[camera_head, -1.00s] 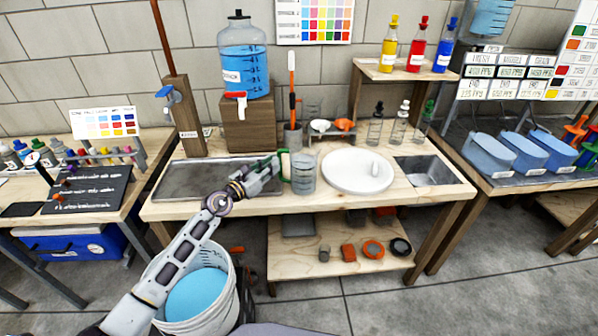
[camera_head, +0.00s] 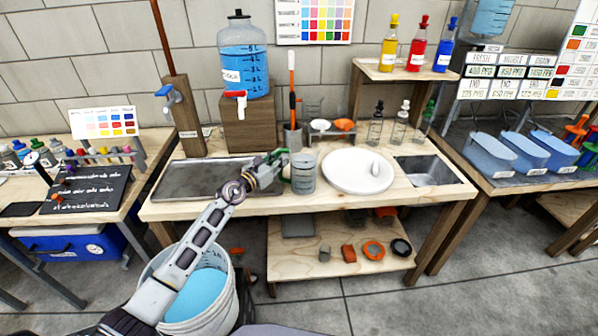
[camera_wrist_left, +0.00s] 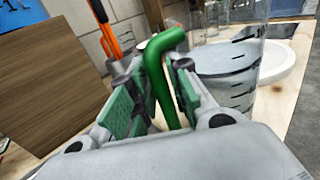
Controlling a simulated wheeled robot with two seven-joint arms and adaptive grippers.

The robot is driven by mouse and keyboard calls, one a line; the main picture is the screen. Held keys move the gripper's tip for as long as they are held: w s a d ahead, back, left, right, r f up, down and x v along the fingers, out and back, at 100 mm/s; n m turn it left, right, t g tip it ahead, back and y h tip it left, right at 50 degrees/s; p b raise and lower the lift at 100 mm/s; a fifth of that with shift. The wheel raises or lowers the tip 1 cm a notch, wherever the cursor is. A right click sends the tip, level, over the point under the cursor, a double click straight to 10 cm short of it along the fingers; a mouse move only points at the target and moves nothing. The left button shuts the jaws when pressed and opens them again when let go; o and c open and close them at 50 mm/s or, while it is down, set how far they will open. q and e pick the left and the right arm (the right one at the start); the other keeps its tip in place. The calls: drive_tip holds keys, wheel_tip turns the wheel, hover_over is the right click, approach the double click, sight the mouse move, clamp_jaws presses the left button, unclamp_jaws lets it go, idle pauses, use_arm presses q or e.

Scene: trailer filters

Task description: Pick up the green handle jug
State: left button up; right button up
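The green handle jug (camera_head: 304,174), a clear measuring jug with dark marks, stands upright on the wooden bench between the metal basin and the white plate. In the left wrist view the clear jug (camera_wrist_left: 232,68) is at the right, and its green handle (camera_wrist_left: 160,66) runs down between my fingers. My left gripper (camera_head: 278,163) reaches the jug from the left at handle height. In the wrist view the left gripper (camera_wrist_left: 158,82) is open around the handle, with a gap beside the left green pad; contact at the right pad is unclear. My right gripper is out of view.
A metal basin (camera_head: 205,181) lies left of the jug, and a white round plate (camera_head: 345,185) is close to its right. A wooden block (camera_head: 250,138) under a blue water tank stands behind. A grey cup (camera_head: 292,137) with an orange-handled tool is just behind the jug.

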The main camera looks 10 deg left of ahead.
use_arm(q)
drive_tip(key=shift+c, duration=0.3)
clamp_jaws()
drive_tip(key=shift+r, duration=0.2)
drive_tip(key=shift+r, duration=0.15)
idle(0.5)
drive_tip(key=shift+r, duration=0.1)
